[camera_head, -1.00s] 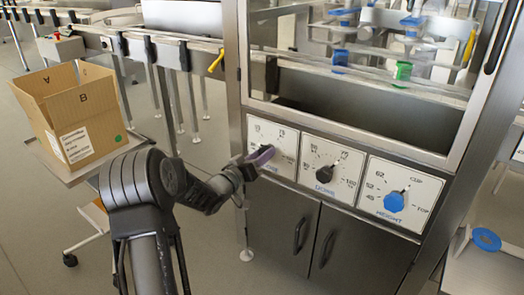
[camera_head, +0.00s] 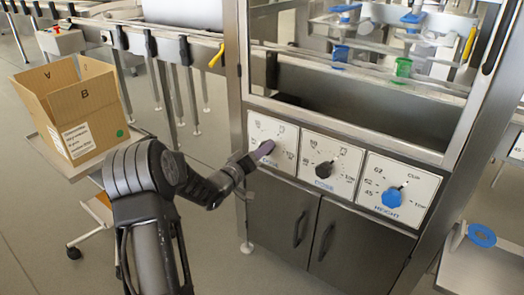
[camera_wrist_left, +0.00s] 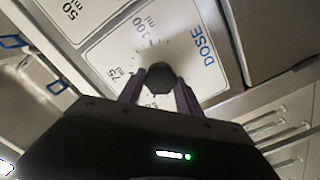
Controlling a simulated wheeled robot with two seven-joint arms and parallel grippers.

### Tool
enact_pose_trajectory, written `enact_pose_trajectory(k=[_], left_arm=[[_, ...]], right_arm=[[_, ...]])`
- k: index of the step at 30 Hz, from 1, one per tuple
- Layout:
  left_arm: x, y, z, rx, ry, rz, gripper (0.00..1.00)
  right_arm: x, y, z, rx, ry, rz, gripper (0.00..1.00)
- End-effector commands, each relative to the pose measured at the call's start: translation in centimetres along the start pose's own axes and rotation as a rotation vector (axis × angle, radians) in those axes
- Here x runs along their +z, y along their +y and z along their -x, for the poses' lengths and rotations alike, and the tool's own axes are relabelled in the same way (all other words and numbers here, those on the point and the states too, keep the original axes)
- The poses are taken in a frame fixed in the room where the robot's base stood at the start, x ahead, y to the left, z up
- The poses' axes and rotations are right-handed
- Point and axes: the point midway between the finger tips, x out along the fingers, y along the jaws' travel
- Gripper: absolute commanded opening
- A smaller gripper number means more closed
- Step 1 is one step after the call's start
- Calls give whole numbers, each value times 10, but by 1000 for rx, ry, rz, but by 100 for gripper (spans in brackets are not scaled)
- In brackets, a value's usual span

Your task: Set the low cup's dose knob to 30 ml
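The left dial panel (camera_head: 286,136) on the machine front has a white face with ml marks. Its black knob (camera_wrist_left: 158,78) shows in the left wrist view, beside the DOSE label and the 75 and 100 ml marks. The left gripper (camera_head: 262,150) reaches this panel. Its purple-grey fingers stand on either side of the knob, with narrow gaps seemingly left, so it looks open around it. The knob's pointer direction cannot be read. The middle dose panel has a black knob (camera_head: 324,169). My right gripper is not in view.
A height panel with a blue knob (camera_head: 392,197) is at the right. Steel cabinet doors (camera_head: 283,218) lie below the panels. An open cardboard box (camera_head: 95,117) stands on a cart at the left. Green (camera_head: 403,67) and blue parts are behind the machine's window.

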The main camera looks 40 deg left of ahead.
Motion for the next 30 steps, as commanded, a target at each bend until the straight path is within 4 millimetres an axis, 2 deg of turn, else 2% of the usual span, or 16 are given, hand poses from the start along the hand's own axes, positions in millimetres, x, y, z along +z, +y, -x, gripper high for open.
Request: enact_pose_trajectory(k=[1,8,18,23,30], left_arm=[[2,-2,1,-3,-3,1,44],[1,-1,0,-1,-2,0,63],[0,0,4,-1,0,-2,63],[-1,0,22,-3,-1,-1,63],[-1,-1,62,-4,0,0,63]], right_arm=[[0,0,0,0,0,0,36],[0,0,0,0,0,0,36],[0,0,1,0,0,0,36],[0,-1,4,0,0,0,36],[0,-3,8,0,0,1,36]])
